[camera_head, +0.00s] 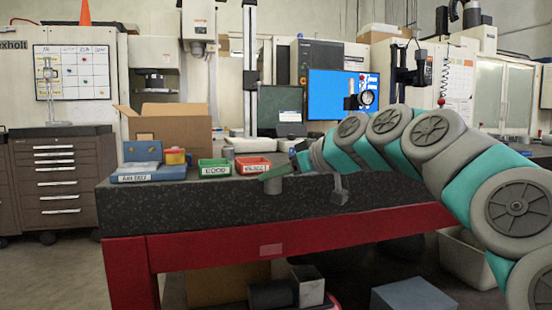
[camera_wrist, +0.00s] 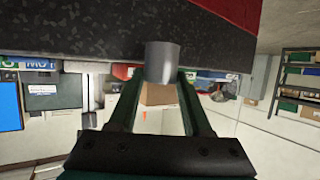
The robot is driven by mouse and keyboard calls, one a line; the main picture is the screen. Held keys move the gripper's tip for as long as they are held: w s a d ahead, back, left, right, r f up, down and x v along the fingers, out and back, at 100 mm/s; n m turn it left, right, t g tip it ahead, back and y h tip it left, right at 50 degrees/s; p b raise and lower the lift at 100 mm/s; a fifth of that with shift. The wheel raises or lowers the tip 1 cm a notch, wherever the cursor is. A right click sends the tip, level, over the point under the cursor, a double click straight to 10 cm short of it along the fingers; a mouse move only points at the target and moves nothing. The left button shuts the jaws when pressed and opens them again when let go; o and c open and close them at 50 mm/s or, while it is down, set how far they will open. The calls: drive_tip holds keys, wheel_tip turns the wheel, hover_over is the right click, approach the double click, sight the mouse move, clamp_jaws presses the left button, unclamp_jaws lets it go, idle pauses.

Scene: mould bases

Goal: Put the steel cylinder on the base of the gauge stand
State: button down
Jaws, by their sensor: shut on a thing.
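The steel cylinder (camera_wrist: 162,62) is a plain grey cylinder between the tips of my gripper (camera_wrist: 160,78) in the wrist view. In the head view my gripper (camera_head: 277,173) reaches left over the dark granite table, with the cylinder (camera_head: 272,186) just below its green fingers. I cannot tell whether the cylinder touches the table top.
The granite table (camera_head: 180,212) has a red frame. Blue (camera_head: 148,174), green (camera_head: 214,168) and red (camera_head: 252,166) bins stand at its left. A cardboard box (camera_head: 172,130) is behind them. A tall post (camera_head: 250,70) on a grey base and a monitor (camera_head: 335,95) are at the back.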

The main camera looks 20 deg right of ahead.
drive_tip(key=w+a+f, duration=0.1)
drive_tip(key=a+f, duration=0.1)
drive_tip(key=f, duration=2.1)
drive_tip(key=w+a+f, duration=0.1)
drive_tip(key=a+f, duration=0.1)
drive_tip(key=f, duration=2.1)
drive_tip(key=shift+w+f, duration=0.25)
drive_tip(key=shift+w, duration=0.1)
